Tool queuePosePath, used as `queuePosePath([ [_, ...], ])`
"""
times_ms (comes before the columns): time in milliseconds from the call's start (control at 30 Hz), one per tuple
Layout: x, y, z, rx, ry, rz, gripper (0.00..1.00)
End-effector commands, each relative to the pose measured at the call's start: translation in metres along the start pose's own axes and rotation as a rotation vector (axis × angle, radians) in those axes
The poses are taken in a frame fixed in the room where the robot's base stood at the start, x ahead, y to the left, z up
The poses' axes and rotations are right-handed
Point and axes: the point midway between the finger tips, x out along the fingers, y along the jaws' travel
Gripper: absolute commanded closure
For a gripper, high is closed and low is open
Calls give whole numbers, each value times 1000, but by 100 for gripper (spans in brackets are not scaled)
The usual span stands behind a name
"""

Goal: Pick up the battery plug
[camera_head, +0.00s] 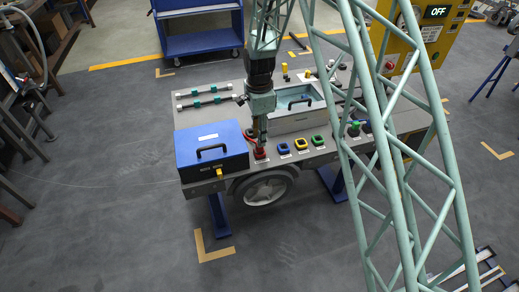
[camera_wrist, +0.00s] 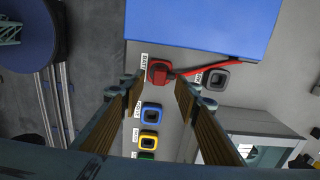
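The battery plug (camera_wrist: 160,73) is a red block seated in a red-rimmed socket beside a label that seems to read BATT. A red cable (camera_wrist: 212,68) runs from it to the right in the wrist view. In the head view the red socket (camera_head: 260,154) shows at the front edge of the chassis, just below my gripper (camera_head: 261,140). In the wrist view my gripper (camera_wrist: 159,85) is open, its two fingers on either side of the plug's line. The plug appears between the fingertips; I cannot tell whether they reach down to it. Nothing is held.
A blue battery box (camera_head: 211,150) with a black handle stands close left. Blue (camera_head: 284,148), yellow (camera_head: 301,144) and green (camera_head: 318,140) sockets line the front edge. A dark grey socket (camera_wrist: 217,79) lies near the cable. A pale open box (camera_head: 297,121) stands behind.

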Motion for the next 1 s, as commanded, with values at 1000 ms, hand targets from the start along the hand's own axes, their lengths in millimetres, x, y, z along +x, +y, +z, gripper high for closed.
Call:
queuePosePath([
  [1000,51,1,-1,0,0,0,70],
])
